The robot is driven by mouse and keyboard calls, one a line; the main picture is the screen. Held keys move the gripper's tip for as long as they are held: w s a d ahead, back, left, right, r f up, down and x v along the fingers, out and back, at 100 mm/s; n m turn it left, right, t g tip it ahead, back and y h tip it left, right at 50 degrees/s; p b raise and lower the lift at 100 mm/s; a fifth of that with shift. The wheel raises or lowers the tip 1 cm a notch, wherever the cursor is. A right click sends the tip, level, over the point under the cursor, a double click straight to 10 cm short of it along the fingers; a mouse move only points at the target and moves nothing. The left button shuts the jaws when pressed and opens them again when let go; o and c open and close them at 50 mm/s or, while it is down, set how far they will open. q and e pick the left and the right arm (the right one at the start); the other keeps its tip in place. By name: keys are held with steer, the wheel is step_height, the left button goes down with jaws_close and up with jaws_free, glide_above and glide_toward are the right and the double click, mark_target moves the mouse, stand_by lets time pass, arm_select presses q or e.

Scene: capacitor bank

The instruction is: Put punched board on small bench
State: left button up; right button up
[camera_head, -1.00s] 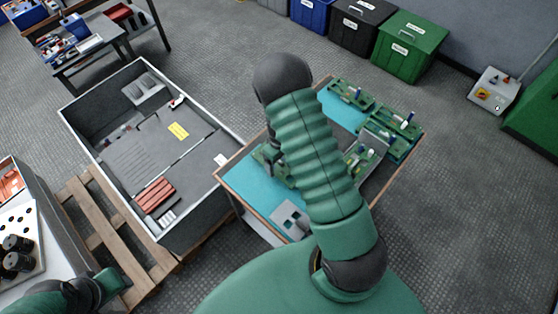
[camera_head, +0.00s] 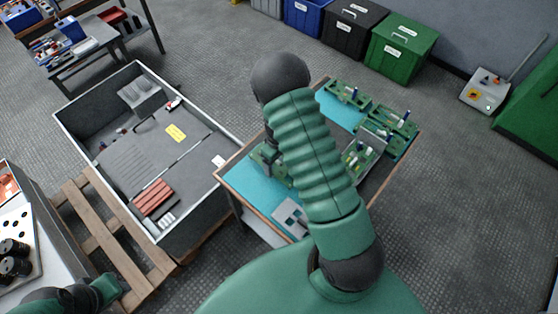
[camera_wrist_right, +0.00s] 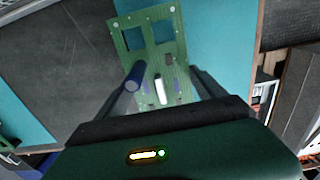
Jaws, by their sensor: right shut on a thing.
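The punched board (camera_wrist_right: 152,55) is green, with two square openings, a white cylinder and a blue cylinder. In the right wrist view it stands between the fingers of my right gripper (camera_wrist_right: 168,85), which is shut on it. A bench with a teal mat (camera_head: 243,178) is in front of me in the head view, and the teal surface (camera_wrist_right: 220,50) also shows behind the board in the wrist view. My right arm hides the middle of this bench and most of the right gripper. My left gripper is out of view; only part of the left arm shows at lower left.
Green boards (camera_head: 390,125) with parts lie at the bench's right side. A grey open case (camera_head: 190,190) stands to its left, beside a wooden pallet (camera_head: 97,228). A bench with bins (camera_head: 85,50) is at upper left. Lidded bins (camera_head: 402,50) line the wall.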

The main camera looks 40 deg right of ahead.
steer(key=shift+a+r, duration=0.15)
steer(key=shift+a, duration=0.05)
steer(key=shift+d+f, duration=0.3)
steer(key=shift+d, duration=0.15)
steer(key=shift+a+f, duration=0.15)
steer(key=shift+a, duration=0.25)
steer(key=shift+f+b, duration=0.15)
steer(key=shift+b, duration=0.15)
steer(key=shift+d+f, duration=0.1)
steer(key=shift+d, duration=0.2)
steer(key=shift+a+f, duration=0.1)
steer(key=shift+a, duration=0.1)
steer(key=o, duration=1.5)
steer(key=shift+d, duration=0.1)
step_height(320, 180, up, 17)
steer(key=shift+p, duration=0.3)
